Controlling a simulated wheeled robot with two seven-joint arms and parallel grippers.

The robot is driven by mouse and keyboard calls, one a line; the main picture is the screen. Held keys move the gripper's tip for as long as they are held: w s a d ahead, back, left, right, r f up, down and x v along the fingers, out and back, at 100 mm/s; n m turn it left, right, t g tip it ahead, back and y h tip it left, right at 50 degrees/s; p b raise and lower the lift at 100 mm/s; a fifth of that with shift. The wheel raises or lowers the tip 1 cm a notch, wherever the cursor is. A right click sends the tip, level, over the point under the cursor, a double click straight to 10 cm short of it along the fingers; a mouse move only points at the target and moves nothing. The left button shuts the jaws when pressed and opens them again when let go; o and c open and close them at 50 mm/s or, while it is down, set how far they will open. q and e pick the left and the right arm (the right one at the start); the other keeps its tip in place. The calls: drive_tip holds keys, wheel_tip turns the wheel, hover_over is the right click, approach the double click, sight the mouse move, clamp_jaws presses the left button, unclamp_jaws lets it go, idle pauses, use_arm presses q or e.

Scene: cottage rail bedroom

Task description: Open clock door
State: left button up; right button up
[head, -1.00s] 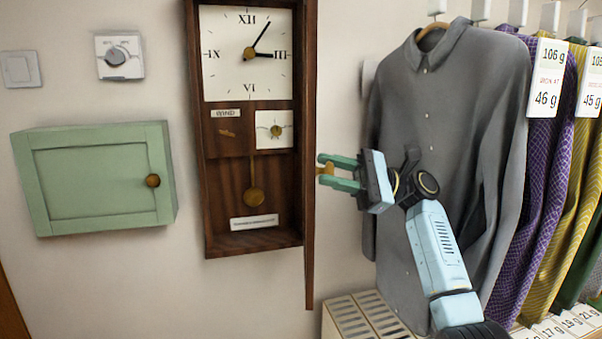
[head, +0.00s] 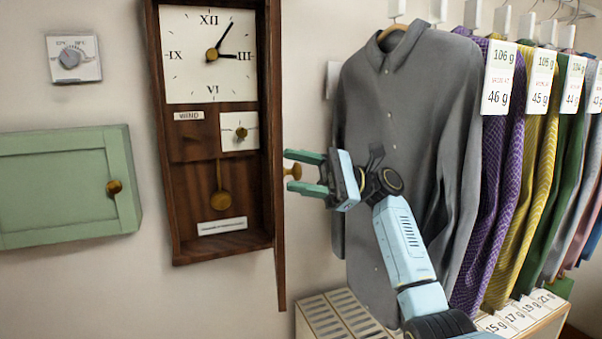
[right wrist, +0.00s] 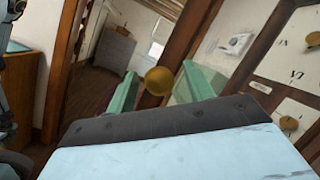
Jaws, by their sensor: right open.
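The wall clock (head: 240,165) has a dark wood case, with its white dial and pendulum uncovered. Its door (head: 280,240) stands swung out at the right side of the case, seen nearly edge-on in the head view. The door's brass knob (head: 293,172) faces right. My right gripper (head: 303,173) is open beside the door, its green fingers apart with the knob between them. In the right wrist view the knob (right wrist: 159,81) shows between the two fingertips, with no clear contact. My left gripper is not in view.
A grey shirt (head: 400,130) hangs just behind my right arm, with more tagged garments (head: 500,170) on the rail to its right. A slatted white box (head: 345,315) stands below. A green cabinet (head: 60,190) and a dial plate (head: 75,58) are on the wall at left.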

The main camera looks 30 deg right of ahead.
wheel_tip(320, 180, up, 10)
idle(0.4)
drive_tip(key=shift+f, duration=0.1)
